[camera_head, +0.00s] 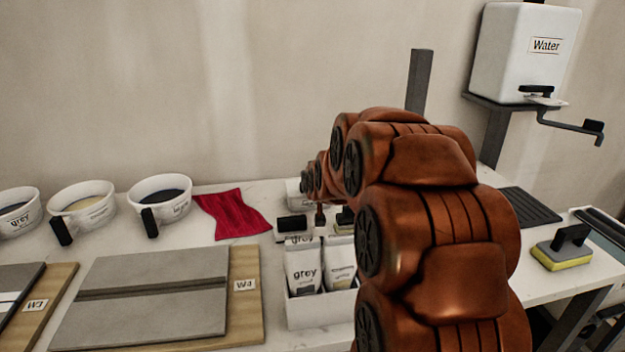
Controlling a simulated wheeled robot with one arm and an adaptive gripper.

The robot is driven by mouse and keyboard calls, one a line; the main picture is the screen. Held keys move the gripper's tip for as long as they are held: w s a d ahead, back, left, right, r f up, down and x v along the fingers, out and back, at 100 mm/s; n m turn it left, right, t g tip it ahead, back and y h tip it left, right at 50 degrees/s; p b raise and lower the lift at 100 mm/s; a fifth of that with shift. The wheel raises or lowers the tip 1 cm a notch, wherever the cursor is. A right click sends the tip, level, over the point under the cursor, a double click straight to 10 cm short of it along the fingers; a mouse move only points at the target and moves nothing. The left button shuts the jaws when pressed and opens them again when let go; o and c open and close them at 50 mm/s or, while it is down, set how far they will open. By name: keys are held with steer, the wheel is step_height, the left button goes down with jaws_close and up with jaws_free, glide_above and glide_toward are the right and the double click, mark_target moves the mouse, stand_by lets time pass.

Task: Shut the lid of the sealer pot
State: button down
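I cannot make out a sealer pot or its lid for certain. A small white object (293,188) shows only in part behind the far end of my arm, at the back of the table, and I cannot tell whether it is the pot. My arm reaches from the lower right toward the back of the table. The far end of the arm is small in the picture, and my gripper's fingers are hidden or too small to tell open from shut.
On the white table (205,256), several handled tubs, such as one with dark contents (160,204), stand left of a red cloth (232,212). Tiles (150,275) lie in front. A water tank (520,50) and yellow sponge float (562,263) are right.

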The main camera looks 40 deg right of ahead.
steer(key=shift+s+a+f, duration=0.1)
steer(key=shift+s+f, duration=0.05)
steer(key=shift+f, duration=0.4)
steer(key=shift+w, duration=0.2)
steer(key=shift+w+d+f, duration=0.2)
steer(key=shift+w+d, duration=0.05)
steer(key=shift+w, duration=0.1)
steer(key=shift+w+r, duration=0.1)
steer(key=shift+r, duration=0.55)
steer(key=r, duration=0.4)
steer(key=shift+s, duration=0.2)
steer(key=s+a+r, duration=0.2)
steer(key=s+a, duration=0.2)
steer(key=s, duration=0.4)
steer(key=shift+s+r, duration=0.15)
steer(key=shift+s, duration=0.1)
steer(key=shift+a+p, duration=0.1)
steer(key=shift+p, duration=0.2)
